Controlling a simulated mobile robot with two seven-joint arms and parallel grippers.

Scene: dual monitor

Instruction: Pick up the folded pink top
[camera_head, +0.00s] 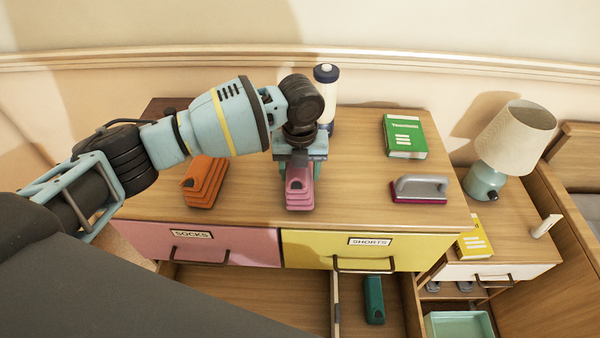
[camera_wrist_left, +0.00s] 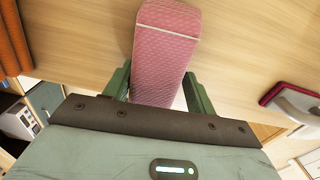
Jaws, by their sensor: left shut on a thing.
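The folded pink top (camera_head: 300,190) is on the dresser top near its front edge, right of an orange folded stack. In the left wrist view the pink top (camera_wrist_left: 165,48) is a long textured bundle between the two green fingers. My left gripper (camera_head: 298,168) reaches down over it from behind and is shut on it. It also shows in the left wrist view (camera_wrist_left: 158,92). I cannot tell whether the top is clear of the wood. The gripper hides the top's far end. My right gripper is not in view.
An orange folded stack (camera_head: 204,181) lies left, a brush with a grey handle (camera_head: 420,187) right. Below are drawers labelled SOCKS (camera_head: 210,246) and SHORTS (camera_head: 375,252), and an open drawer holding a teal item (camera_head: 374,300).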

